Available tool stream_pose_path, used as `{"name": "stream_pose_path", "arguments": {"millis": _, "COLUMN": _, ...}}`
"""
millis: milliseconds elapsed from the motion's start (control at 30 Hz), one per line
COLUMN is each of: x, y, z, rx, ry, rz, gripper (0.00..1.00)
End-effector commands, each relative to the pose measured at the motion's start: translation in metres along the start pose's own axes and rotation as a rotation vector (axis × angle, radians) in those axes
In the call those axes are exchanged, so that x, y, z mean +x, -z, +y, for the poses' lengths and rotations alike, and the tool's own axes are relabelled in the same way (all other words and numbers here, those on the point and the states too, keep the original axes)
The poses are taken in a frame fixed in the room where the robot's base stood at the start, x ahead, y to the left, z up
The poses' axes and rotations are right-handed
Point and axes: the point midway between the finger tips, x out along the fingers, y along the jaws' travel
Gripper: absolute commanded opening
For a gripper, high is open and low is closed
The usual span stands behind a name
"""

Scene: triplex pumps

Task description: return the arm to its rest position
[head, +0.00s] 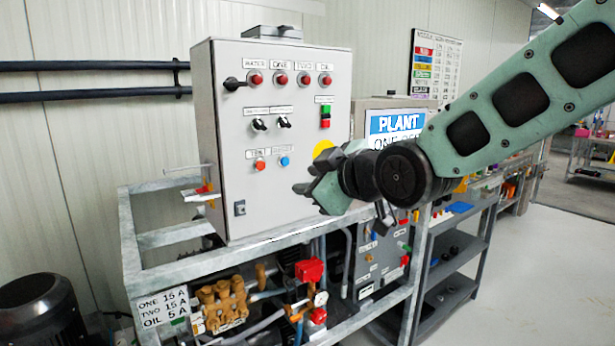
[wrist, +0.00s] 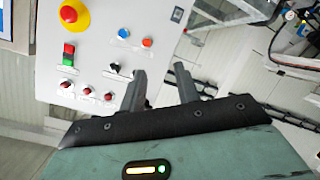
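My arm (head: 510,105) reaches in from the upper right in the head view, with its light green links bent at a dark round joint. My gripper (head: 308,178) is in front of the lower right part of the grey control cabinet (head: 225,150). In the wrist view the two dark fingers of my gripper (wrist: 162,82) stand apart with nothing between them. The cabinet panel (wrist: 95,20) lies beyond the fingers in that view. I cannot tell the exact gap between gripper and panel.
A metal frame (head: 160,240) carries the cabinet, with brass pump parts (head: 222,305) and a red valve part (head: 309,270) below. A yellow round part (head: 323,149) shows beside my gripper. Grey shelves (head: 450,255) stand to the right. Open floor (head: 530,270) lies at the right.

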Motion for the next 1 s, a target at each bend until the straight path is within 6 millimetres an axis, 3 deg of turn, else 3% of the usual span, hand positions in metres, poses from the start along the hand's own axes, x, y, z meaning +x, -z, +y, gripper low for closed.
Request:
{"name": "stream_pose_path", "arguments": {"millis": 100, "x": -0.036, "y": -0.049, "z": -0.06, "rx": 0.152, "ry": 0.166, "rz": -0.238, "gripper": 0.32}}
{"name": "stream_pose_path", "arguments": {"millis": 200, "x": -0.078, "y": -0.09, "z": -0.105, "rx": 0.265, "ry": 0.277, "rz": -0.456, "gripper": 0.32}}
{"name": "stream_pose_path", "arguments": {"millis": 400, "x": -0.173, "y": -0.153, "z": -0.172, "rx": 0.425, "ry": 0.406, "rz": -0.87, "gripper": 0.32}}
{"name": "stream_pose_path", "arguments": {"millis": 500, "x": -0.212, "y": -0.171, "z": -0.19, "rx": 0.468, "ry": 0.428, "rz": -1.023, "gripper": 0.32}}
{"name": "stream_pose_path", "arguments": {"millis": 633, "x": -0.241, "y": -0.183, "z": -0.201, "rx": 0.495, "ry": 0.437, "rz": -1.139, "gripper": 0.32}}
{"name": "stream_pose_path", "arguments": {"millis": 1000, "x": -0.249, "y": -0.186, "z": -0.204, "rx": 0.502, "ry": 0.44, "rz": -1.172, "gripper": 0.32}}
